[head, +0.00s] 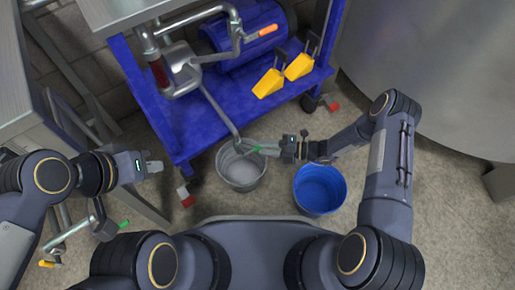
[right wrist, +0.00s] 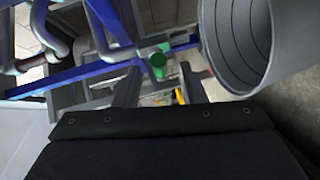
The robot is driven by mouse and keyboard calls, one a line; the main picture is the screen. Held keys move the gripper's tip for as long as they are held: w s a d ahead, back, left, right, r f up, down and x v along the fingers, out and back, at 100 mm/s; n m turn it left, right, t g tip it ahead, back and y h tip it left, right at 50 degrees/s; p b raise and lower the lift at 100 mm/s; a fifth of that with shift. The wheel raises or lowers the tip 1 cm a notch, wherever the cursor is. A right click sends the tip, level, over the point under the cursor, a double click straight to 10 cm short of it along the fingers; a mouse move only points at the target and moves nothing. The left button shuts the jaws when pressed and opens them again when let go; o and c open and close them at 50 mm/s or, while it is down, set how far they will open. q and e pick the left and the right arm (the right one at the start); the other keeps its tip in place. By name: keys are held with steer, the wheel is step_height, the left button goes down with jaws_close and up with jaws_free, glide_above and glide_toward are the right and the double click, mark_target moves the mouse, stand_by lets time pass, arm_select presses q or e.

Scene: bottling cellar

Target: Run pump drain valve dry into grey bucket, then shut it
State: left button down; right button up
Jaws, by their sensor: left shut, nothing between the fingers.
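The grey bucket (head: 240,184) stands on the floor at the front edge of the blue pump cart, below the drain pipe (head: 217,110). Its inside looks pale; I cannot tell whether liquid is in it or running. The green drain valve handle (head: 254,150) is at the pipe's lower end, over the bucket. My right gripper (head: 272,151) is open beside it; in the right wrist view the green handle (right wrist: 157,62) shows between and beyond the spread fingers (right wrist: 158,82). The grey bucket (right wrist: 242,40) is at upper right there. My left gripper (head: 153,166) is shut and empty, left of the cart.
A blue bucket (head: 320,190) stands right of the grey one, under my right forearm. The blue cart (head: 180,127) carries the blue pump motor (head: 247,35) and yellow wedges (head: 269,83). A metal table (head: 18,85) is at left, a large tank (head: 430,60) at right.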

mark_target(257, 147)
steer(key=shift+w+a+f+b, duration=0.1)
steer(key=shift+w+a+b, duration=0.1)
steer(key=shift+a, duration=0.7)
steer(key=shift+w+a+f+b, duration=0.1)
steer(key=shift+a+b, duration=0.05)
steer(key=shift+a, duration=0.7)
jaws_close()
